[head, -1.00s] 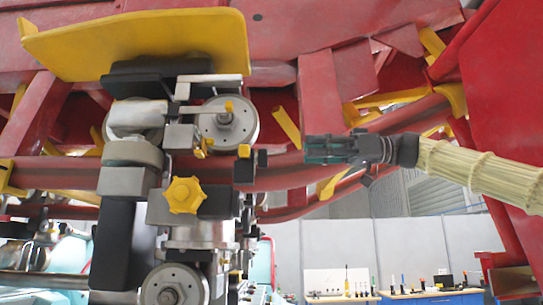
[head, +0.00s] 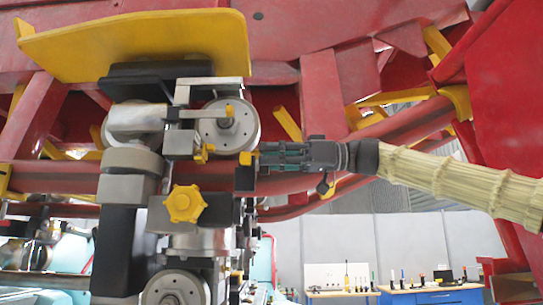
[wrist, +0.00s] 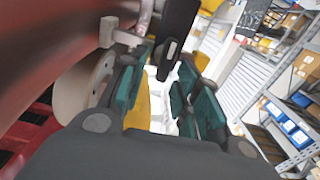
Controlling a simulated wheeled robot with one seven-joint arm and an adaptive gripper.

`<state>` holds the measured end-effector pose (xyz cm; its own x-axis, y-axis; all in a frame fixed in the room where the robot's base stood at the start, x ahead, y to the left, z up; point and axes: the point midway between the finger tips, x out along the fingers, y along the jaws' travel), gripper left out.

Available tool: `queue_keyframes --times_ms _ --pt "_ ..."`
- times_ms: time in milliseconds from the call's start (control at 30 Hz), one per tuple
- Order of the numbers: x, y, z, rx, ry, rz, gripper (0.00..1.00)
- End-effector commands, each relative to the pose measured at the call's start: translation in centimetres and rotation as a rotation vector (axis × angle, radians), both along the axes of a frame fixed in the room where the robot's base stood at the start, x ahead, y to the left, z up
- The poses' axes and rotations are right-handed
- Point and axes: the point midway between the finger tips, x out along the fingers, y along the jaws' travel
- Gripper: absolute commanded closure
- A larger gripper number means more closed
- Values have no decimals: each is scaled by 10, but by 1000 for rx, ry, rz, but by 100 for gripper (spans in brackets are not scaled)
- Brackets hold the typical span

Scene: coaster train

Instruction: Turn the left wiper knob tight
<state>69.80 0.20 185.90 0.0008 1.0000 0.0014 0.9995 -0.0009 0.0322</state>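A yellow lobed knob (head: 184,204) sits on a grey metal block at left centre in the head view. A smaller yellow piece (head: 245,158) sits atop a black block (head: 245,179) to its upper right. I cannot tell which is the left wiper knob. My gripper (head: 262,158) comes in from the right, its tips close beside the small yellow piece and black block; contact is unclear. In the wrist view my gripper (wrist: 158,92) has its teal-padded fingers apart. A black part (wrist: 176,38) shows between and beyond them, not clearly gripped.
Grey wheels (head: 228,124) sit left of my gripper. A yellow plate (head: 140,45) is above the wheel assembly. Red beams (head: 325,95) run behind and above my gripper. A workbench with tools (head: 430,298) stands far back. Shelves (wrist: 285,95) show at right in the wrist view.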

Motion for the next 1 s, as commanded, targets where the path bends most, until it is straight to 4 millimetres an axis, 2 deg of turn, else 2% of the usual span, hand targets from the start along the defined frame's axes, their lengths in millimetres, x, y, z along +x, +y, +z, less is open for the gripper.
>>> queue_keyframes --times_ms 100,300,667,1000 --pt "0 0 0 0 0 0 68" --pt "0 0 0 0 0 0 100" --pt "0 0 0 -1 24 0 100" --pt "5 0 1 -2 216 -1 100"
